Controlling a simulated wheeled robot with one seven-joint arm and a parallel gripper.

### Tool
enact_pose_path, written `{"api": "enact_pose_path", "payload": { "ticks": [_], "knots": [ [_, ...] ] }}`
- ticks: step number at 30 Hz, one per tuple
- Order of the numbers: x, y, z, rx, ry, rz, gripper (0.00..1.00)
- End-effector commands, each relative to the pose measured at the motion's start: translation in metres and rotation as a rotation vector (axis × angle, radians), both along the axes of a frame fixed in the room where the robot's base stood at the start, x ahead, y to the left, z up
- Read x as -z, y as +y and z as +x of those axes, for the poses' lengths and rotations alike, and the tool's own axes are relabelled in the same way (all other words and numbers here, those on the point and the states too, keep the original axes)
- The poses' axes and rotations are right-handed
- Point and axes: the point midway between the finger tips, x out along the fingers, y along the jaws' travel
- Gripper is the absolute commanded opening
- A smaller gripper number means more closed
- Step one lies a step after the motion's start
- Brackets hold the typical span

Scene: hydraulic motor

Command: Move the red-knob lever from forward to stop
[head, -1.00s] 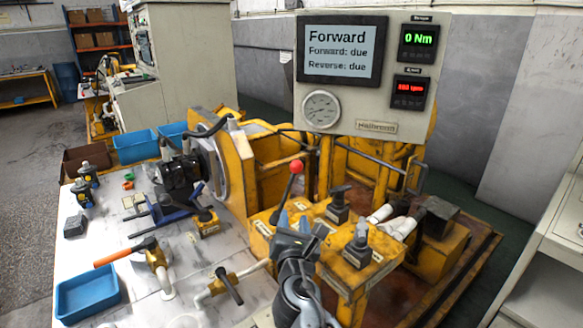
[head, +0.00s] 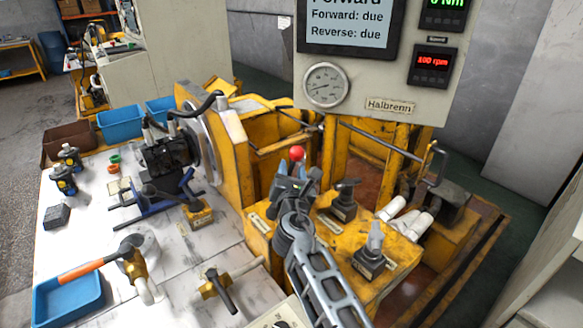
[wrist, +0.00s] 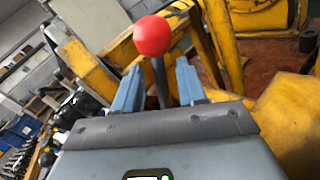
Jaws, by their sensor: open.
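The red-knob lever (head: 297,153) stands up from the yellow control console (head: 262,240). In the head view my gripper (head: 294,173) is at the lever, just below the red knob, and hides most of its stem. In the wrist view the red knob (wrist: 153,36) is beyond and above the fingertips. The dark stem runs down between the two blue fingers (wrist: 158,85). The fingers are apart, with a gap on each side of the stem. The display screen (head: 347,25) shows "Forward: due" and "Reverse: due"; its top line is cut off.
The gauge panel (head: 390,107) rises behind.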

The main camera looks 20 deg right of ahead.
Motion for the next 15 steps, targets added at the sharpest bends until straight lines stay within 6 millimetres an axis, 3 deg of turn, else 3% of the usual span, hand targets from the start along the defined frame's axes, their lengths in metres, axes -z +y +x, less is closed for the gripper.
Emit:
{"api": "enact_pose_path", "payload": {
  "ticks": [6, 15],
  "knots": [
    [0.000, -0.006, 0.018, 0.001, 0.000, 0.001, 0.41],
    [0.000, -0.007, 0.020, 0.000, 0.001, 0.001, 0.41]
  ]
}}
